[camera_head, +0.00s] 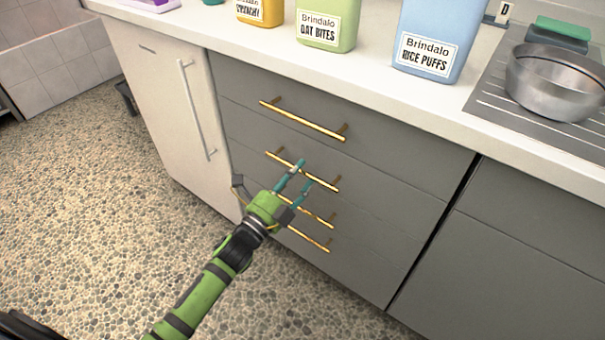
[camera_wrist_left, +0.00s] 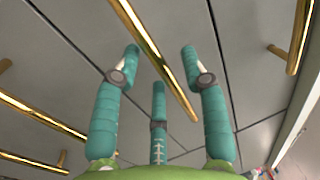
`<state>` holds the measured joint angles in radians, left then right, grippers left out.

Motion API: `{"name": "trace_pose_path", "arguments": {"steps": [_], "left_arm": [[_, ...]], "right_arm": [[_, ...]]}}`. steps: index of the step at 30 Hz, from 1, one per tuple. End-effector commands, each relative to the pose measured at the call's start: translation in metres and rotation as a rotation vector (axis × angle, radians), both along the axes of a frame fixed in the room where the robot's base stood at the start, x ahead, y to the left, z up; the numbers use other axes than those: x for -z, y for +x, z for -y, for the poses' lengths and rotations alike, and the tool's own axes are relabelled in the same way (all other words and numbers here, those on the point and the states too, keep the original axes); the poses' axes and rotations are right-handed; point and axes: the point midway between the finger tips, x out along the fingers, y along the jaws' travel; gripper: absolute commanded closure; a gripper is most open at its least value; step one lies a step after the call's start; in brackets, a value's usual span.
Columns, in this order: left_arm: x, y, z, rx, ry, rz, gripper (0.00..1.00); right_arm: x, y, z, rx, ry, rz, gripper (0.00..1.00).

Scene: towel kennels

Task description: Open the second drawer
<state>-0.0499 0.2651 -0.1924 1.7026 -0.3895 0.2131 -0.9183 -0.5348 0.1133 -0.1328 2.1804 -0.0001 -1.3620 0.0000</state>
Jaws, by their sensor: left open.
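The grey drawer stack (camera_head: 400,210) has several brass bar handles, one above another, and its drawers look closed. The second drawer's handle (camera_head: 275,156) is a slanting bar below the top one. My left gripper (camera_head: 303,174) is open, with its teal fingertips at this handle. In the left wrist view the same handle (camera_wrist_left: 138,32) runs diagonally between the spread fingers of the gripper (camera_wrist_left: 160,52). The fingers are not closed on it, and contact cannot be told. The right gripper is out of view.
The top handle (camera_head: 300,120) is just above, and the lower handles (camera_head: 310,245) are partly behind my gripper. The white counter (camera_head: 370,88) overhangs, bearing containers and a steel pot (camera_head: 555,85). A white cabinet door (camera_head: 160,100) stands left. The pebbled floor (camera_head: 80,210) is clear.

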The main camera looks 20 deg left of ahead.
Motion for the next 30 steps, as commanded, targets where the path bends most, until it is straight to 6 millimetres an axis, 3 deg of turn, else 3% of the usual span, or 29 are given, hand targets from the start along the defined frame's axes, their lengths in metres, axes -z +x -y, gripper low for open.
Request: {"name": "trace_pose_path", "arguments": {"steps": [4, 12, 14, 15, 16, 30], "left_arm": [[-0.0019, 0.01, 0.0042, 0.001, -0.001, 0.0, 0.56], [-0.0017, 0.0114, 0.0046, 0.0, -0.001, -0.003, 0.56], [-0.0018, 0.0114, 0.0046, 0.0, -0.001, -0.003, 0.76], [-0.0018, 0.0114, 0.0046, 0.0, -0.001, -0.003, 0.92], [-0.0017, 0.0113, 0.0045, 0.0, -0.001, -0.003, 1.0], [-0.0026, 0.0059, 0.0025, 0.0, -0.001, -0.003, 1.0]], "right_arm": [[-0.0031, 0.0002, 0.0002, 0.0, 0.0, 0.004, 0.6], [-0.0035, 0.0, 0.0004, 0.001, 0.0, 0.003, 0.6], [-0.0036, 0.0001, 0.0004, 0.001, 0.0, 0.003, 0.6], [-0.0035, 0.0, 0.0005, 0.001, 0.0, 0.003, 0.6], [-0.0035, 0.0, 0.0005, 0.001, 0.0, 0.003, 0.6], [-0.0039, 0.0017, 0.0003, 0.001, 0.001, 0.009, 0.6]]}}
